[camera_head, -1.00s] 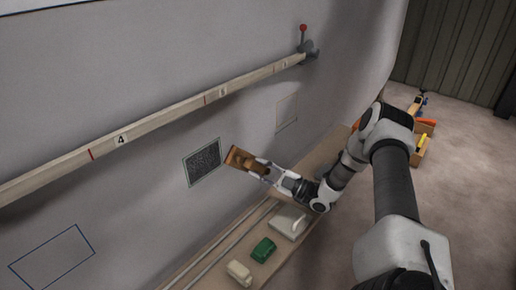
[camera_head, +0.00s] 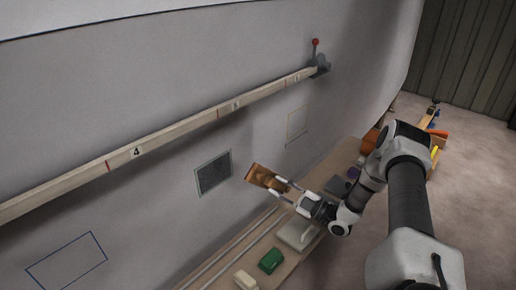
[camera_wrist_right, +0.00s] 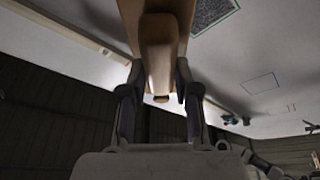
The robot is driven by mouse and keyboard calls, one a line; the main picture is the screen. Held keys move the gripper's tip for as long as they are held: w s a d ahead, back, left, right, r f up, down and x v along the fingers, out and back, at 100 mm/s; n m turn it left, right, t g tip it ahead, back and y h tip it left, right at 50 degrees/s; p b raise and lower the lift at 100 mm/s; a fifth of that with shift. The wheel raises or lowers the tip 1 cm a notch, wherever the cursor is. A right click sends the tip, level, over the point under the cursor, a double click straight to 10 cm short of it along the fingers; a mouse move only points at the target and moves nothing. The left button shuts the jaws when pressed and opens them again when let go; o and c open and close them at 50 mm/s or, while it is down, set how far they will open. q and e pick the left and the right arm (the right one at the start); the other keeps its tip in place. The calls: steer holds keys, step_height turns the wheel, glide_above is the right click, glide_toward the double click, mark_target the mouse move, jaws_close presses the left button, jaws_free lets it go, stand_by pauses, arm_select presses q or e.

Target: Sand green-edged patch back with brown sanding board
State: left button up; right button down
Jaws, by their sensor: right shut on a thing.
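The green-edged patch (camera_head: 213,173) is a dark speckled square on the grey hull wall, left of my right gripper. It also shows at the top of the right wrist view (camera_wrist_right: 212,12). My right gripper (camera_head: 284,190) is shut on the brown sanding board (camera_head: 264,178), which is held close to the wall just right of the patch. In the right wrist view the board's handle (camera_wrist_right: 158,50) sits between the fingers. The board does not overlap the patch in the head view; whether it touches the wall I cannot tell. My left gripper is not in view.
A long numbered batten (camera_head: 170,137) runs along the hull above the patch, ending at a red-knobbed clamp (camera_head: 318,62). Below is a bench with a green block (camera_head: 271,260), a cream block (camera_head: 245,280) and a pale tool (camera_head: 297,234). A blue outline (camera_head: 66,262) marks the lower-left hull.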

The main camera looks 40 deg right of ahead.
steer(key=w+a+f+y+b, duration=0.1)
steer(key=w+a+f+b, duration=0.15)
steer(key=a+b, duration=0.5)
steer(key=w+a+f+b, duration=0.2)
steer(key=w+a+b, duration=0.2)
steer(key=a+b, duration=0.35)
steer(key=w+r+b, duration=0.1)
steer(key=w+b, duration=0.1)
steer(key=w, duration=0.4)
steer(key=shift+w+a+n+b, duration=0.3)
steer(key=shift+a+n+b, duration=0.1)
steer(key=shift+a, duration=0.05)
steer(key=c, duration=1.7)
jaws_free()
jaws_close()
steer(key=shift+w+a+b, duration=0.1)
steer(key=shift+w+b, duration=0.5)
steer(key=shift+w, duration=0.3)
